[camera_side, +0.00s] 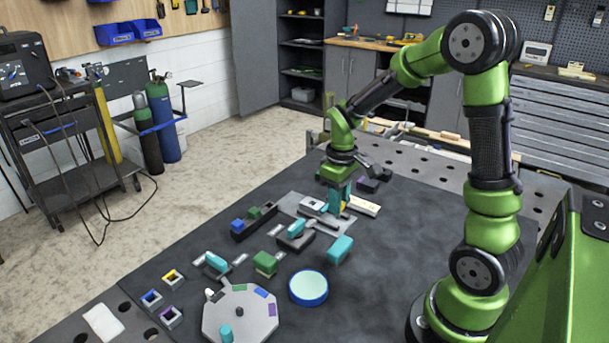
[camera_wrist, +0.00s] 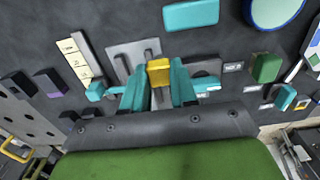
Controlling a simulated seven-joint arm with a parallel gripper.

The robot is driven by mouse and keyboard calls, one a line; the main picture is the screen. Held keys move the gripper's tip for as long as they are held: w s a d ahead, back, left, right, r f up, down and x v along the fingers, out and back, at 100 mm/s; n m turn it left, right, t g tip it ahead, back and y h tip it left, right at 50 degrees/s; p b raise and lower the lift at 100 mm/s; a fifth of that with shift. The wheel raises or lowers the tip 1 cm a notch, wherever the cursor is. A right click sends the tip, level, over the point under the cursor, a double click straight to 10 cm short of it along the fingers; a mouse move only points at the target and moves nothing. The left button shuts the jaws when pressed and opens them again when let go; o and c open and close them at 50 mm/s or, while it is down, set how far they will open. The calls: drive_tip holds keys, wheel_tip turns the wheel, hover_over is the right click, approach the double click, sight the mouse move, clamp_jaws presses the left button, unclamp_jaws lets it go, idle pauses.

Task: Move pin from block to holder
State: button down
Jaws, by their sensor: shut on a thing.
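My gripper (camera_side: 336,206) has teal fingers and points down over a light grey plate (camera_side: 287,203) near the middle of the dark mat. In the wrist view the fingers (camera_wrist: 159,88) are closed on a yellow piece (camera_wrist: 159,72), which shows as a small block-like end. The grey plate (camera_wrist: 120,52) lies behind it and has a slot. A little yellow also shows beside the fingers in the side view. The fingers hide the lower part of the yellow piece, so I cannot tell whether it touches the plate. Which fixture is the holder is unclear.
A teal block (camera_side: 340,249), a green block (camera_side: 265,263) and a blue-rimmed disc (camera_side: 309,288) lie in front. A pale strip (camera_side: 364,206) lies right. The mat's right side is clear.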

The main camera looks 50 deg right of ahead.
drive_tip(key=shift+w+a+f, duration=0.35)
drive_tip(key=shift+w+f, duration=0.1)
drive_tip(key=shift+w, duration=2.9)
drive_tip(key=shift+w+a+f, duration=0.3)
drive_tip(key=shift+w+f, duration=0.15)
drive_tip(key=shift+w, duration=2.95)
drive_tip(key=shift+w+a+f, duration=0.35)
drive_tip(key=shift+w+f, duration=0.1)
drive_tip(key=shift+w, duration=2.9)
drive_tip(key=shift+f, duration=1.85)
drive_tip(key=shift+c, duration=1.7)
unclamp_jaws()
wheel_tip(320, 180, up, 7)
